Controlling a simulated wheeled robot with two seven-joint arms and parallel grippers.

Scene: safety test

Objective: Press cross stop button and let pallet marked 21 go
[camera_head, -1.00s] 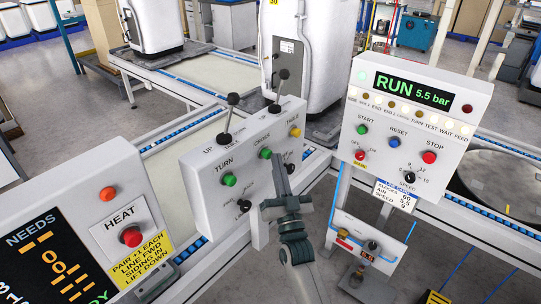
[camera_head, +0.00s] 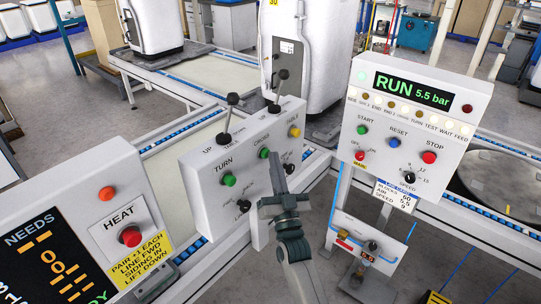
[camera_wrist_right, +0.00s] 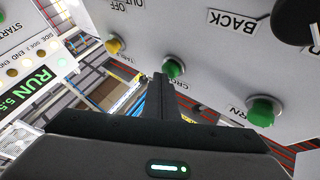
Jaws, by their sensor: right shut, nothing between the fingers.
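My right gripper (camera_head: 276,160) is shut and empty, its tips just right of and below the green button labelled CROSS (camera_head: 263,153) on the middle control box. In the right wrist view the closed fingers (camera_wrist_right: 163,84) point at the box beside the green CROSS button (camera_wrist_right: 174,67); I cannot tell if they touch it. The box also has a green TURN button (camera_head: 229,180) and a yellow TABLE button (camera_head: 294,132). No pallet marked 21 can be made out. My left gripper is not in view.
Two black levers (camera_head: 230,112) stand on the box top, and black knobs (camera_head: 244,206) sit below the buttons. The right panel (camera_head: 415,125) reads RUN 5.5 bar and has START, RESET and STOP buttons. A red HEAT button (camera_head: 130,236) is at left. White machines (camera_head: 300,60) stand behind.

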